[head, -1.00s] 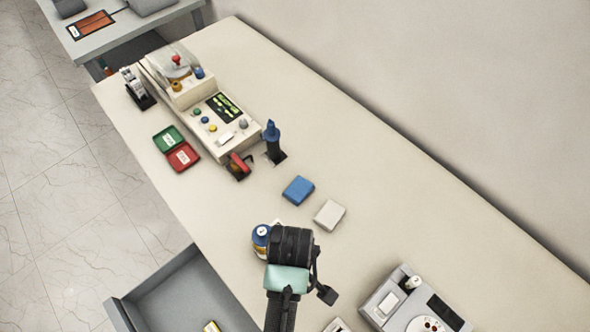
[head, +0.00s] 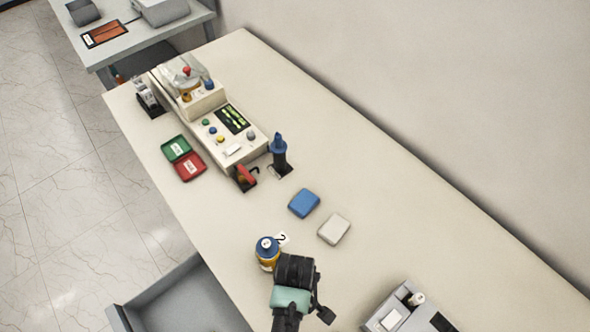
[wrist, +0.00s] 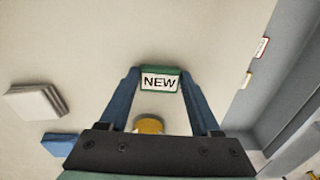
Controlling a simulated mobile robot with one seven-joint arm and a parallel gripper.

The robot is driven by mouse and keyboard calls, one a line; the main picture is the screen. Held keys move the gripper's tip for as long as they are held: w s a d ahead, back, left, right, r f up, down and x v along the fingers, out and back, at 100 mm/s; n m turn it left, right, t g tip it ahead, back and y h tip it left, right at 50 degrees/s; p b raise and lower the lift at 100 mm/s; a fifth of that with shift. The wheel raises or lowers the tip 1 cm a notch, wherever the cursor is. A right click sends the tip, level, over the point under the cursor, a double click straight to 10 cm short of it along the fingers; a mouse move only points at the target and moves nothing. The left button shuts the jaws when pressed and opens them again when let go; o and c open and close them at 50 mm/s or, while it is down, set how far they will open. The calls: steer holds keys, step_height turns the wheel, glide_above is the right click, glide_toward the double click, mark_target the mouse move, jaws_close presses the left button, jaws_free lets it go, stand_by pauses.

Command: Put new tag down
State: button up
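The new tag (wrist: 160,81) is a small green-edged piece with a white face reading "NEW". In the wrist view it sits between the tips of my gripper's blue fingers (wrist: 160,76), which meet its two sides. The fingers appear shut on it. In the head view my gripper (head: 296,270) is over the table (head: 400,215), just right of a yellow bottle with a blue cap (head: 267,252).
A blue block (head: 304,203) and a white block (head: 334,229) lie beyond. Green (head: 175,147) and red (head: 190,166) trays are by the control machine (head: 230,137). An open drawer (head: 185,300) juts out at the lower left.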

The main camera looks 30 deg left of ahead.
steer(key=o, duration=0.3)
steer(key=shift+o, duration=0.2)
steer(key=shift+r, duration=0.1)
step_height(320, 180, up, 12)
steer(key=shift+r, duration=0.15)
